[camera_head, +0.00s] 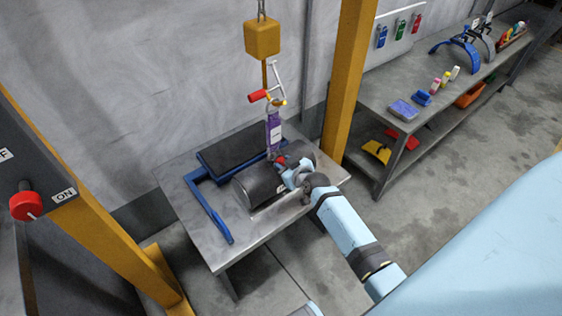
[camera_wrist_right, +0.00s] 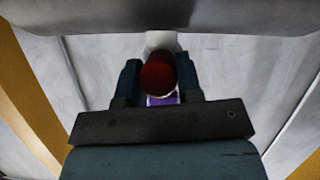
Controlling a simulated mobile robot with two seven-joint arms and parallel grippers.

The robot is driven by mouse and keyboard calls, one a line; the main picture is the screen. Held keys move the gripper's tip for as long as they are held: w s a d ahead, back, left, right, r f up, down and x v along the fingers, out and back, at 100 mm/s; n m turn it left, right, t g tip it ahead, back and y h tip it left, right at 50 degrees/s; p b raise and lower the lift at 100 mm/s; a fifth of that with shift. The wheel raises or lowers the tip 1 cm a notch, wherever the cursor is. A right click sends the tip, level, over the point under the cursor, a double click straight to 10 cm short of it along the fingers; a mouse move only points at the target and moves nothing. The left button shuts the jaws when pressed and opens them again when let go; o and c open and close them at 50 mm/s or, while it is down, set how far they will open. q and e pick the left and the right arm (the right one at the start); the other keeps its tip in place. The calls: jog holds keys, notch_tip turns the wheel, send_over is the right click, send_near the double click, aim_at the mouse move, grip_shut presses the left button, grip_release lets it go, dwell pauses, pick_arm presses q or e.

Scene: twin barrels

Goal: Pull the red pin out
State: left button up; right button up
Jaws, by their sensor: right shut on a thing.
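The red pin (camera_head: 281,160) shows as a small red spot by the barrel (camera_head: 262,183), just below the purple strap (camera_head: 273,132). My right gripper (camera_head: 284,165) reaches it from the lower right. In the right wrist view the pin's round red head (camera_wrist_right: 157,74) sits between the two fingers of my right gripper (camera_wrist_right: 158,82), which are shut on it. A bit of purple shows right below the head there. The pin's shaft is hidden. My left gripper is not in view.
The barrel lies on a grey metal table (camera_head: 245,226) with a blue frame (camera_head: 208,208) and a dark pad. A yellow hoist block (camera_head: 262,38) hangs above, with a red-handled piece (camera_head: 258,96) below it. A yellow post (camera_head: 348,80) and a shelf bench (camera_head: 375,92) stand right.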

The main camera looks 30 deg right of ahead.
jog(key=shift+s+p, duration=0.45)
jog(key=shift+s, duration=0.25)
dwell(0.4)
jog(key=s+p, duration=0.4)
jog(key=s, duration=0.6)
jog(key=shift+s+d+f, duration=0.25)
jog(key=shift+s+d, duration=0.05)
jog(key=shift+d, duration=0.15)
dwell(0.8)
